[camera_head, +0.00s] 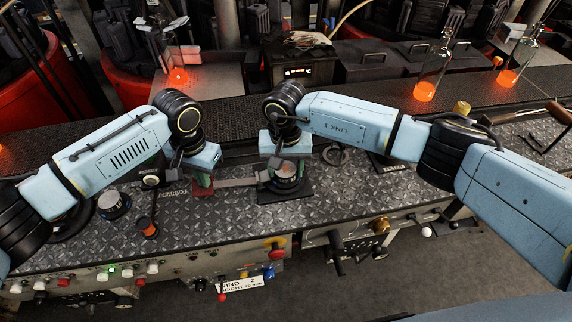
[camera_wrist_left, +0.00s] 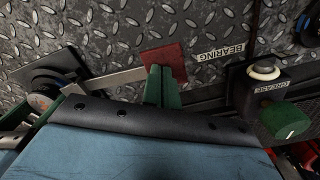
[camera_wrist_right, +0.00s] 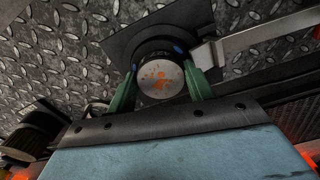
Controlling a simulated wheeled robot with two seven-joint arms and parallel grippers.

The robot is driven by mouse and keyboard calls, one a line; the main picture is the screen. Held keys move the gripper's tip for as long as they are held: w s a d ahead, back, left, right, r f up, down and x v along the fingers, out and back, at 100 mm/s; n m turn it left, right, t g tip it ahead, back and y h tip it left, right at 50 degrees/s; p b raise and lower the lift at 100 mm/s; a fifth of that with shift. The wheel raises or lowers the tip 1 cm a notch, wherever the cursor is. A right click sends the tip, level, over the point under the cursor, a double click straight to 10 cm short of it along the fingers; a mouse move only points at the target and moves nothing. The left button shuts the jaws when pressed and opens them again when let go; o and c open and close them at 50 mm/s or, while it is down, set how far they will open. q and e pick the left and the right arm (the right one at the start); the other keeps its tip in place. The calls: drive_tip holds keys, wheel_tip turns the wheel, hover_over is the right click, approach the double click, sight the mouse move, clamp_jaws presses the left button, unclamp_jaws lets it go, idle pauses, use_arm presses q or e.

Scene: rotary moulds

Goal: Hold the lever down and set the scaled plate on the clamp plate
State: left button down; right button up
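The lever (camera_head: 237,183) is a flat metal bar running left from the clamp to a red end pad (camera_wrist_left: 165,58). My left gripper (camera_wrist_left: 158,85) has its green fingers close together at the red end, seeming to touch it. The scaled plate (camera_wrist_right: 160,79) is a round grey disc with orange specks. My right gripper (camera_wrist_right: 161,72) has a finger on each side of it, seemingly touching its rim. The plate is over a dark round body with blue marks on the black clamp base (camera_head: 293,195). The clamp plate is mostly hidden; I cannot tell whether the scaled plate touches it.
A grease pot (camera_wrist_left: 265,70) and a green-ended cylinder (camera_wrist_left: 285,118) stand beside the lever. Another round part (camera_head: 114,203) and an orange-and-black item (camera_head: 147,227) are at the bench's left. Clear treadplate lies in front of the clamp; knobs line the front edge.

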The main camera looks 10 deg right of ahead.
sight(287, 169)
use_arm(q)
drive_tip(key=shift+s+d, duration=0.1)
use_arm(e)
drive_tip(key=shift+o, duration=0.8)
drive_tip(key=shift+s+a, duration=0.2)
drive_tip(key=shift+a, duration=0.1)
drive_tip(key=shift+w+r, duration=0.15)
drive_tip(key=shift+r, duration=0.35)
use_arm(q)
drive_tip(key=shift+a, duration=0.25)
use_arm(e)
drive_tip(key=r, duration=0.6)
drive_tip(key=shift+d+r, duration=0.1)
drive_tip(key=shift+d, duration=0.25)
drive_tip(key=shift+d+r, duration=0.1)
drive_tip(key=shift+r, duration=0.35)
drive_tip(key=shift+r, duration=2.95)
